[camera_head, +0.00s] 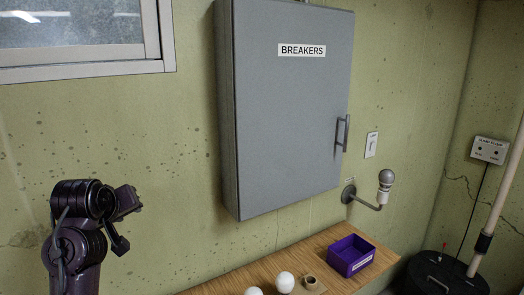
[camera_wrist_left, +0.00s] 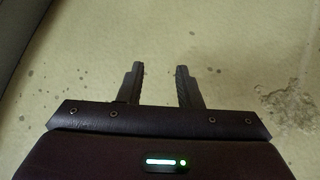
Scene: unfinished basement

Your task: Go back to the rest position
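My left arm rises at the left of the head view, with its dark left gripper (camera_head: 122,240) in front of the bare green wall. In the left wrist view the two fingers of this gripper (camera_wrist_left: 160,75) stand apart with nothing between them. The gripper is to the left of the grey breaker cabinet (camera_head: 285,120), apart from it. The cabinet door is shut, with its handle on the right. My right arm and right gripper are not in view.
A wooden shelf (camera_head: 320,255) below the cabinet holds a purple box (camera_head: 350,255), two white bulbs (camera_head: 285,282) and a small brown socket (camera_head: 310,282). A wall lamp (camera_head: 385,185) and light switch (camera_head: 371,145) are right of the cabinet. A black-lidded sump (camera_head: 440,278) stands lower right.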

